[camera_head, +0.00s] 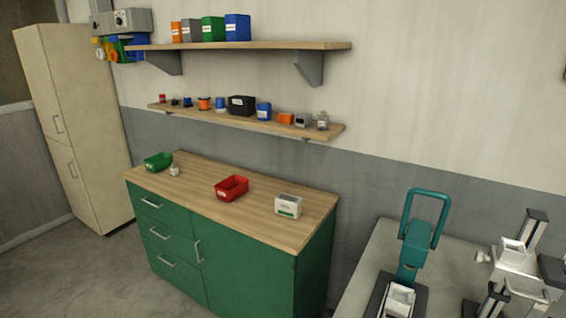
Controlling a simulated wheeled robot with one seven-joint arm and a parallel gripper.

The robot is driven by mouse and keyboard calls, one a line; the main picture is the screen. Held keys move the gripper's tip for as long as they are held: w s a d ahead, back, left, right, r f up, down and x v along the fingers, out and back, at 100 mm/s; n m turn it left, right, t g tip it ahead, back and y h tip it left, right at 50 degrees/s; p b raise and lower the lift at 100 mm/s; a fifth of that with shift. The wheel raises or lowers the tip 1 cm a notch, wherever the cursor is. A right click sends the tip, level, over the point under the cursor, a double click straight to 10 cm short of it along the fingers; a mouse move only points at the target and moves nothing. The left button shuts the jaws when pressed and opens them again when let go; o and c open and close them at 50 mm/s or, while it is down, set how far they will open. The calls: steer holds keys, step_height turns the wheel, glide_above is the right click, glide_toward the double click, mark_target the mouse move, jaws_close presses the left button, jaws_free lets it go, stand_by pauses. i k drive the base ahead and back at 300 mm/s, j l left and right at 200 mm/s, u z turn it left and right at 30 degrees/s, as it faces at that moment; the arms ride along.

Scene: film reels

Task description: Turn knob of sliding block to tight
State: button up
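A pale metal device with dark upright posts (518,262) stands on the grey table at the lower right, partly cut off by the picture's edge. A small light knob-like part (483,256) sticks out from its left side. It may be the knob of the sliding block, but it is too small to tell whether it is tight or loose. I cannot make out the sliding block clearly. My gripper is not in view.
A teal device with a looped handle (413,245) stands on the grey table (378,250), left of the metal device. A green cabinet (240,262) with a wooden top carries small bins. Two wall shelves (250,122) hold boxes and jars. Floor shows at left.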

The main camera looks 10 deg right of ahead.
mark_target(480, 257)
steer(key=z, duration=2)
